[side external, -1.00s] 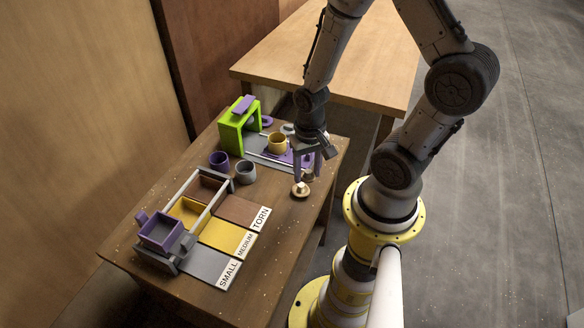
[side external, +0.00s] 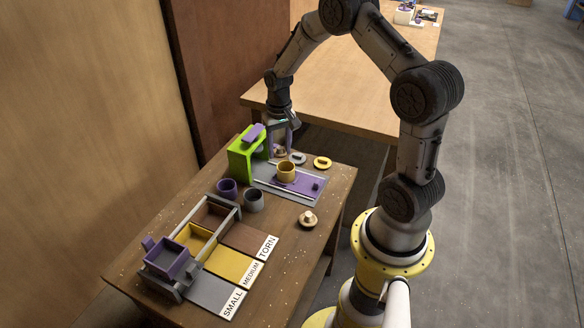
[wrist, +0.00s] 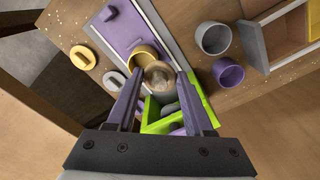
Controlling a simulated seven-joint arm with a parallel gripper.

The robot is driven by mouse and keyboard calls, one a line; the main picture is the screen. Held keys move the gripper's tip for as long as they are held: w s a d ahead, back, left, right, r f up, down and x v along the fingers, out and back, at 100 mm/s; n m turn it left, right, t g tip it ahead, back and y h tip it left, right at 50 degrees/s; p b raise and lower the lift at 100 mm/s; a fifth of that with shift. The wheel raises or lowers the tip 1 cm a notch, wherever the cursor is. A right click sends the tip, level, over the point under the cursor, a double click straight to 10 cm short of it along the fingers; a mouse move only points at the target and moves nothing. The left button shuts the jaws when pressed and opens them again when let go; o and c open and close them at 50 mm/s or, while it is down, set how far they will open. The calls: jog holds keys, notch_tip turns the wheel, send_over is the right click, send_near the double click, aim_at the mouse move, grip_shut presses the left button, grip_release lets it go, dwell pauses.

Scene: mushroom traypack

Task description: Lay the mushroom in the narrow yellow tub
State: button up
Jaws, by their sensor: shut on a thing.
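My gripper (side external: 281,146) is shut on a brown mushroom (wrist: 159,75), raised above the far end of the table, close to the green press. The mushroom sits between the fingertips in the wrist view. The narrow yellow tub (side external: 286,172) stands upright on the purple slide, nearer the front than my gripper. In the wrist view the yellow tub (wrist: 141,52) shows just beyond the mushroom, which overlaps its rim in the picture. The tub's inside is partly hidden.
A green press (side external: 240,160) stands behind the slide (side external: 305,184). Purple (side external: 227,188) and grey (side external: 254,201) tubs stand nearby. Yellow (side external: 322,162) and grey (side external: 298,158) lids lie right of my gripper. A pale mushroom (side external: 307,219) lies near the right edge. A bin rack (side external: 222,226) stands front left.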

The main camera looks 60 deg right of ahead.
aim_at(285, 153)
jog(key=shift+m, duration=0.5)
jog(key=shift+w+d+f, duration=0.1)
jog(key=shift+d+f, duration=0.65)
jog(key=shift+f, duration=0.65)
jog(key=shift+d+f, duration=0.7)
jog(key=shift+f, duration=0.65)
jog(key=shift+w+d+f, duration=0.1)
jog(key=shift+d+f, duration=0.65)
jog(key=shift+f, duration=0.65)
jog(key=shift+g, duration=0.3)
jog(key=shift+s+a+f, duration=0.1)
jog(key=shift+s+f, duration=0.15)
jog(key=shift+f, duration=0.8)
jog(key=shift+s+a+f, duration=0.1)
jog(key=shift+s+f, duration=0.1)
jog(key=shift+f, duration=0.9)
jog(key=o, duration=0.6)
jog(key=shift+w+r, duration=0.1)
jog(key=shift+r, duration=1.9)
jog(key=shift+w+d+r, duration=0.1)
jog(key=shift+w+r, duration=0.05)
jog(key=shift+r, duration=0.7)
jog(key=shift+w+d+r, duration=0.1)
jog(key=shift+r, duration=0.75)
